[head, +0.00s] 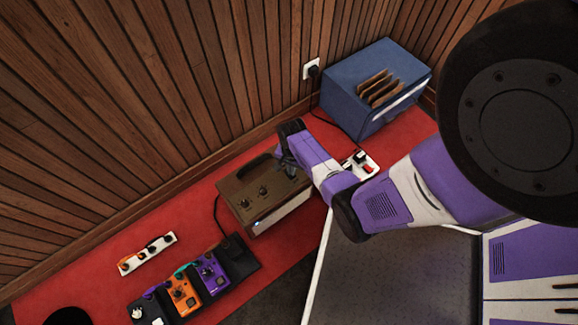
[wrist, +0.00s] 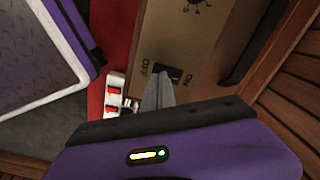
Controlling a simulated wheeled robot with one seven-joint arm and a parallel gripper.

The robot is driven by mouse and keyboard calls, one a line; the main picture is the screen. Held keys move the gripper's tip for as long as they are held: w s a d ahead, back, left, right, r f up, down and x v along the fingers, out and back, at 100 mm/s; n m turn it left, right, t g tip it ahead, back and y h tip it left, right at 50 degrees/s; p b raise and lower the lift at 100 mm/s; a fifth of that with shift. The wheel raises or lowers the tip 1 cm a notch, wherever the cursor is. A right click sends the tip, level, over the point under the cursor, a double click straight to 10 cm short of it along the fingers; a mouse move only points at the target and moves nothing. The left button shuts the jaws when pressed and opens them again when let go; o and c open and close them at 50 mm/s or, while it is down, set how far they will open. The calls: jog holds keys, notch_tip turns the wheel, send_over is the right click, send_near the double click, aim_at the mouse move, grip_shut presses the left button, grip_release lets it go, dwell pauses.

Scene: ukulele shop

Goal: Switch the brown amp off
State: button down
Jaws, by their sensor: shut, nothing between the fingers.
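The brown amp (head: 273,203) stands on the red floor, its top panel carrying dark knobs and a handle. A small bluish-white light shows on its front. In the wrist view the amp's top panel (wrist: 205,55) shows a black rocker switch (wrist: 170,74) between the printed words OFF and ON. My gripper (head: 287,168) is over the amp's right end in the head view. In the wrist view its fingertips (wrist: 159,80) are together and empty, right at the switch and partly covering it. I cannot tell whether they touch it.
A white power strip with red switches (wrist: 114,96) lies beside the amp. A blue box (head: 350,85) with brown slats stands by the wall outlet (head: 311,68). Orange and purple pedals (head: 183,293) sit left of the amp; another white strip (head: 147,253) lies near the wooden wall.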

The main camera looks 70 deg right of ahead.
jog(key=shift+f+b, duration=0.5)
jog(key=shift+f, duration=0.15)
jog(key=shift+r, duration=0.1)
notch_tip(320, 180, up, 7)
jog(key=p, duration=0.7)
dwell(0.4)
jog(key=shift+d, duration=0.1)
dwell(0.5)
